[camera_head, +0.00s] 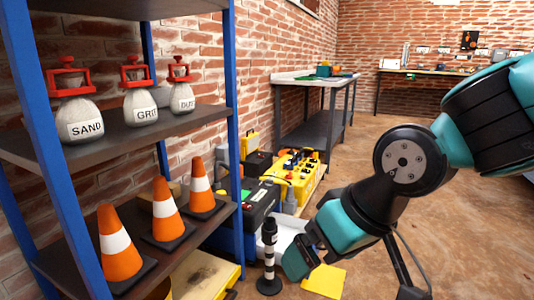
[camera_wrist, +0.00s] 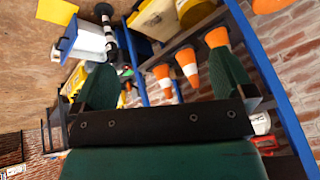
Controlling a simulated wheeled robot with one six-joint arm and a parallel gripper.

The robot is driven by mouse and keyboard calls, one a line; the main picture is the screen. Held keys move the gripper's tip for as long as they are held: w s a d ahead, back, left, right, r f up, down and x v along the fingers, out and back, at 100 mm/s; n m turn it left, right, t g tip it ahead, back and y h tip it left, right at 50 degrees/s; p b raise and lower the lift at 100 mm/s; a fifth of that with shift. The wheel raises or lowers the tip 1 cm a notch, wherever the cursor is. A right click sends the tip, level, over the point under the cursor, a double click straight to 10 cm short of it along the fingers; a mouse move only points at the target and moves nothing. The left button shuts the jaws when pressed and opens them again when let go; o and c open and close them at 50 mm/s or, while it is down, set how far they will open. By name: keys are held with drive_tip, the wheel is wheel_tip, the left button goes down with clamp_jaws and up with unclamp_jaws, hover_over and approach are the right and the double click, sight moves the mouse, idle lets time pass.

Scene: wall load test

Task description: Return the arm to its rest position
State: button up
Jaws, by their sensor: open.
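My arm reaches in from the right edge of the head view and bends down to the lower middle. My gripper (camera_head: 300,258) hangs low there, just right of a black-and-white striped post (camera_head: 269,250); I cannot tell the gap between them. In the wrist view, the two green fingers of my gripper (camera_wrist: 163,84) stand wide apart with nothing held between them. The striped post also shows beyond the fingers in the wrist view (camera_wrist: 107,35).
Yellow and black equipment (camera_head: 298,172) crowds the floor along the wall. A grey workbench (camera_head: 312,82) stands behind. Open floor (camera_head: 470,225) lies at right.

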drive_tip(key=s+d+r+g+p, duration=0.1)
drive_tip(key=s+d+r+g, duration=0.15)
drive_tip(key=s+d, duration=0.6)
wheel_tip(320, 180, up, 37)
drive_tip(key=s+a+p, duration=0.1)
drive_tip(key=s+p, duration=0.1)
drive_tip(key=p, duration=3.6)
drive_tip(key=shift+a+n, duration=0.25)
drive_tip(key=shift+n, duration=0.05)
